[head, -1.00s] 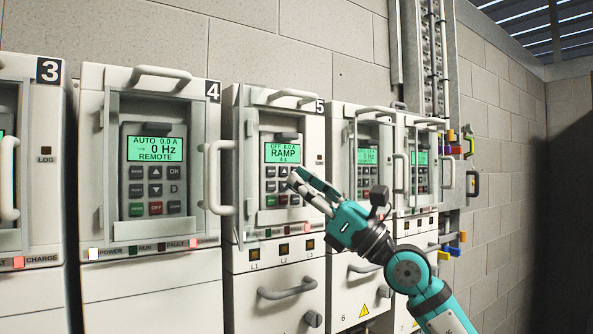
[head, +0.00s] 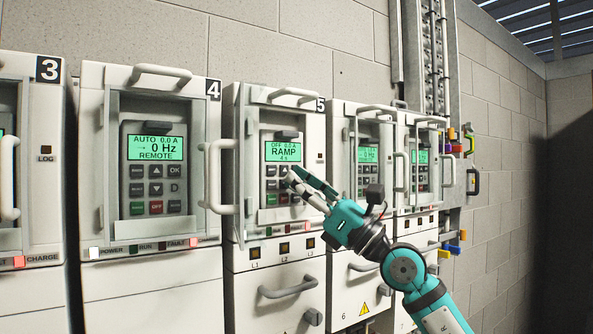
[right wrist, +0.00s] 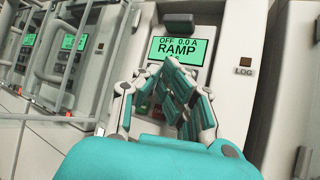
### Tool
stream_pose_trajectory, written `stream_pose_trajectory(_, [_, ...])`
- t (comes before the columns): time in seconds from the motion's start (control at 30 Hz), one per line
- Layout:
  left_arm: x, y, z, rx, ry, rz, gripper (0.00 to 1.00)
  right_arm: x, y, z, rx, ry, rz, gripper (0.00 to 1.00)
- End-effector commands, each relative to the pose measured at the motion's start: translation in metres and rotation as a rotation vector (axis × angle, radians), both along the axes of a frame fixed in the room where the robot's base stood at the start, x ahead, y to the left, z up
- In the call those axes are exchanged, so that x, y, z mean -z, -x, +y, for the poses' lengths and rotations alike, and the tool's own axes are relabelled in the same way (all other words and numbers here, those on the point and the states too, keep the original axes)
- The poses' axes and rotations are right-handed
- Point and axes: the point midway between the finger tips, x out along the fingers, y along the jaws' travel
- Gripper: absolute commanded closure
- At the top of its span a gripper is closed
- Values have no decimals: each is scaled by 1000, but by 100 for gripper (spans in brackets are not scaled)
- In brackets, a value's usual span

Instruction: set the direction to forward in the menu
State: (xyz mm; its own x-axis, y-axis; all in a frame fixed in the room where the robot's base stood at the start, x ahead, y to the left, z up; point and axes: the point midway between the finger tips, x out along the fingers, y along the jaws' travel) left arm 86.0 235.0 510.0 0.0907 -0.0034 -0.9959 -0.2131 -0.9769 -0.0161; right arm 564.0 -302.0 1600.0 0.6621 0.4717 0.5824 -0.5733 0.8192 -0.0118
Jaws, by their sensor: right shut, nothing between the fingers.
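The drive numbered 5 (head: 232,150) has a keypad panel with a green screen (head: 283,151) reading "OFF 0.0 A", "RAMP" and a small line that looks like "4 s". Below the screen are rows of small keys (head: 270,185). My right gripper (head: 291,178) is shut and empty, its fingertips at the right side of this keypad, over the upper keys. I cannot tell whether it touches a key. In the right wrist view the fingers (right wrist: 165,68) hide most keys, and the screen (right wrist: 180,50) shows "RAMP". My left gripper is not in view.
Drive 4 (head: 92,150) shows "AUTO 0.0 A", "0 Hz", "REMOTE" on its screen (head: 156,148). Its handle (head: 214,175) sticks out left of drive 5. More drives (head: 368,155) with handles stand to the right. A drawer handle (head: 287,288) lies below drive 5.

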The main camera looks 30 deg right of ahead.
Motion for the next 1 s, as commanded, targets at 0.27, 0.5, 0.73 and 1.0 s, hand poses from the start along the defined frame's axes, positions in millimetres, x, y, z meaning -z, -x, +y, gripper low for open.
stream_pose_trajectory(0.27, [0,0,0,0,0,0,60,0,-2,0,-1,-1,0,100])
stream_pose_trajectory(0.5, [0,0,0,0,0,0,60,0,-5,0,0,0,0,100])
stream_pose_trajectory(0.73, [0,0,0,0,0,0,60,0,-7,0,1,0,0,100])
stream_pose_trajectory(1.0, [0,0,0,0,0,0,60,0,-9,0,0,0,0,100])
